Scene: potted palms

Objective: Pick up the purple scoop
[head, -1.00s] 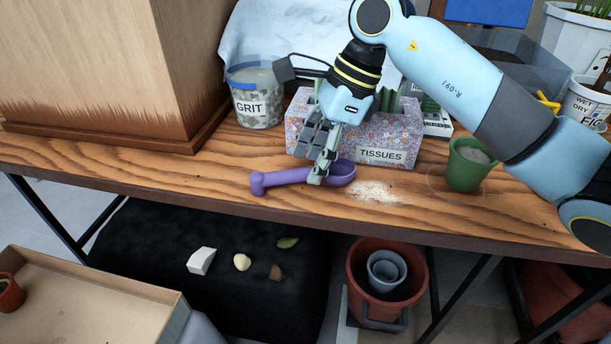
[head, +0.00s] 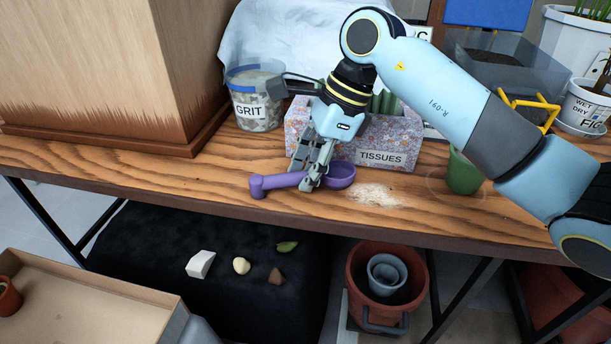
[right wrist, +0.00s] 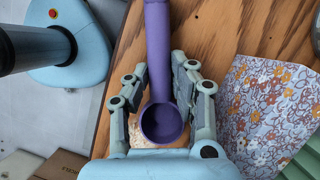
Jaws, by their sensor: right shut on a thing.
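The purple scoop (head: 283,181) is near the front edge of the wooden table, its handle pointing left and its round bowl to the right. In the right wrist view the scoop (right wrist: 160,60) runs between the fingers, with its bowl closest to the palm. My right gripper (head: 312,183) comes down from above and is shut on the scoop where handle and bowl meet. In the right wrist view, the right gripper's fingers (right wrist: 157,85) flank the scoop. I cannot tell whether the scoop touches the table. My left gripper is not in view.
A floral tissue box (head: 405,138) stands just behind the scoop, with a grit tub (head: 256,100) behind left. A green pot (head: 464,174) stands to the right. Pale spilled grains (head: 375,195) lie right of the bowl. A large wooden planter (head: 95,70) fills the back left.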

